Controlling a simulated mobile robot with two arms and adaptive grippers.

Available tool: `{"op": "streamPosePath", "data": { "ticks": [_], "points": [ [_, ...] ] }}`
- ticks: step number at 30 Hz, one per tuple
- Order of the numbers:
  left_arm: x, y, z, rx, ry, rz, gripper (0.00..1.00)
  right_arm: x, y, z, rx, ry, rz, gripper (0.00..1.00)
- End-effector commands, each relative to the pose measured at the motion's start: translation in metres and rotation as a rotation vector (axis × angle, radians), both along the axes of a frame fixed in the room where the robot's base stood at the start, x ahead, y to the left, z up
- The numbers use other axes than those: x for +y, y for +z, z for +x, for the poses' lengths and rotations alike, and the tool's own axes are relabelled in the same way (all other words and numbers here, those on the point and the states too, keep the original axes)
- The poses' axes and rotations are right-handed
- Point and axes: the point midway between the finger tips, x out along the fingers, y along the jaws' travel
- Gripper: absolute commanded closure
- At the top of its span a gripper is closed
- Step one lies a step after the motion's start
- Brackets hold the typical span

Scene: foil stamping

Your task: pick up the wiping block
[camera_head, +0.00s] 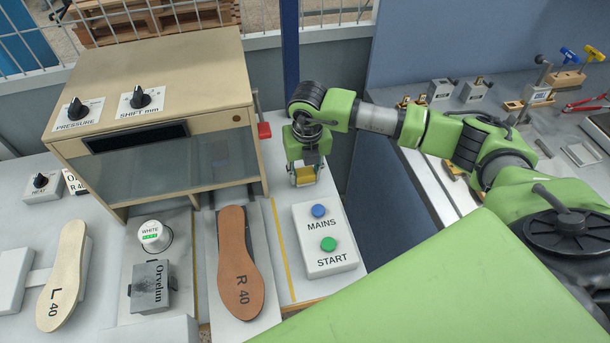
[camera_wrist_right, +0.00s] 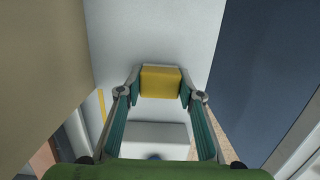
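The wiping block (camera_head: 305,176) is a small yellow block near the back right part of the white bench, right of the machine. My right gripper (camera_head: 303,168) points down over it. In the right wrist view the yellow block (camera_wrist_right: 161,82) fills the space between the fingertips of my right gripper (camera_wrist_right: 162,86), which look closed against both its sides. Whether the block touches the bench or hangs just above it I cannot tell. My left gripper is not in view.
The beige stamping machine (camera_head: 150,95) stands close left of the gripper. The control box (camera_head: 324,240) with MAINS and START buttons lies in front. A brown insole (camera_head: 240,270) and a pale insole (camera_head: 63,275) lie farther left. A blue post (camera_head: 290,45) stands behind.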

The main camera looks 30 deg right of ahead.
Motion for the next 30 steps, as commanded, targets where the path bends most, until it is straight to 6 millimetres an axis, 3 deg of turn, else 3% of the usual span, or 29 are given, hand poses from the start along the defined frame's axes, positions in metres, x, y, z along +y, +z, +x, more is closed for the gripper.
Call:
{"op": "streamPosePath", "data": {
  "ticks": [10, 21, 30],
  "points": [
    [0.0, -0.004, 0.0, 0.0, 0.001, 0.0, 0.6, 0.0, 0.009, 0.001, -0.002, 0.0, 0.001, 0.84],
    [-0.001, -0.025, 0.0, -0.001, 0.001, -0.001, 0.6, 0.0, 0.078, 0.001, -0.005, 0.0, 0.0, 0.84],
    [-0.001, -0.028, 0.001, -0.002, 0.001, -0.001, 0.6, 0.0, 0.101, 0.0, 0.0, 0.0, 0.0, 0.84]
  ]
}}
